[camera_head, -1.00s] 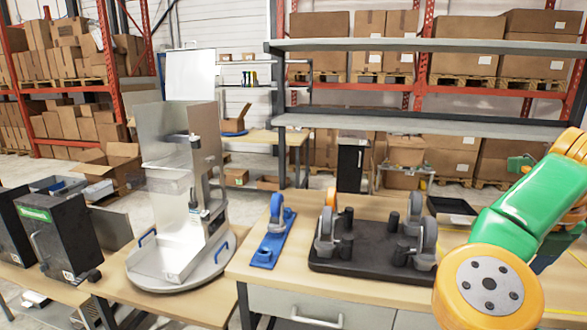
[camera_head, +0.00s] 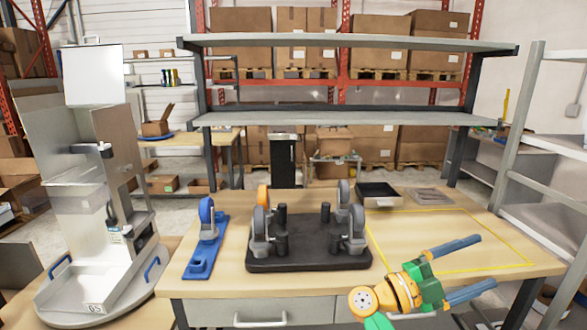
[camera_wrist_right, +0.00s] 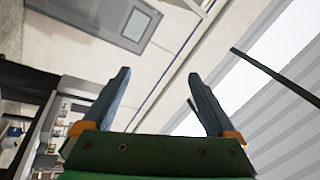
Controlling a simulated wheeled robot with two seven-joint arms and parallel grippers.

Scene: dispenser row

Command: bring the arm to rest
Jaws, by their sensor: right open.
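My right gripper (camera_head: 463,268) is at the lower right of the head view, over the front right part of the wooden table (camera_head: 330,308). Its two blue-grey fingers are spread apart and point to the right, with nothing between them. In the right wrist view the open fingers (camera_wrist_right: 160,98) also hold nothing, and behind them are a pale wall or ceiling and a grey door-like panel. My left gripper is not in either view.
A black tray with grey caster wheels (camera_head: 305,250) stands mid-table, beside a blue caster fixture (camera_head: 205,240). A small dark bin (camera_head: 380,195) is behind. A yellow-taped area (camera_head: 450,235) looks clear. Grey shelving (camera_head: 540,170) stands at right, a metal dispenser (camera_head: 100,210) at left.

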